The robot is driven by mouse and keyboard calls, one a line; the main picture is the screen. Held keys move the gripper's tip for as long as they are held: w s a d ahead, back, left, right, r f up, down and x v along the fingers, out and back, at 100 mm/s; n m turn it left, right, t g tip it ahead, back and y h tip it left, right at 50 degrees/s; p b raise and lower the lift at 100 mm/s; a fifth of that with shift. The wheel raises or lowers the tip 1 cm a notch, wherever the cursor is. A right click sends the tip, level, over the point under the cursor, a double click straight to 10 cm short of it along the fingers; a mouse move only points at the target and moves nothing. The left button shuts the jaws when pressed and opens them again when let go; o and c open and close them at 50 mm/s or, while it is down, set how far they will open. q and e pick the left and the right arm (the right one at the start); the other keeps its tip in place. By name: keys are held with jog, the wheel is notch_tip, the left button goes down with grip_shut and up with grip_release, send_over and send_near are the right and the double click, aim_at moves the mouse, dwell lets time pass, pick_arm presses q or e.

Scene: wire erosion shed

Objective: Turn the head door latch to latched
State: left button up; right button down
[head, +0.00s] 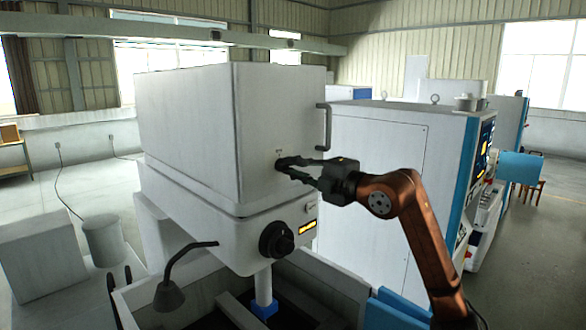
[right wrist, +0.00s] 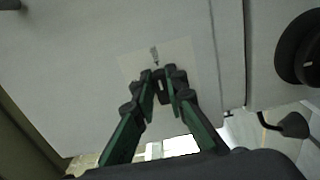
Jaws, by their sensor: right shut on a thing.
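The head door latch is a small dark part on the white door of the machine head (head: 284,110). In the right wrist view the latch (right wrist: 163,86) sits between my right fingertips, below a small dark mark on a pale plate (right wrist: 154,55). My right gripper (head: 281,164) reaches in from the right and is shut on the latch. Its fingers also show in the right wrist view (right wrist: 164,76). The fingers hide most of the latch, so its turn angle is hard to tell. My left gripper is not in view.
A door handle (head: 323,127) stands out at the door's right edge. A black dial (head: 277,239) and small display (head: 307,227) are below the door. A dark lamp (head: 169,296) is at lower left. A white cabinet (head: 375,165) stands behind my right arm.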

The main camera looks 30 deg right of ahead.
jog(key=c, duration=1.9)
grip_release()
jog(key=shift+c, duration=0.2)
jog(key=shift+s+d, duration=0.1)
jog(key=v, duration=1.1)
jog(key=shift+s+d, duration=0.15)
jog(key=shift+s, duration=0.2)
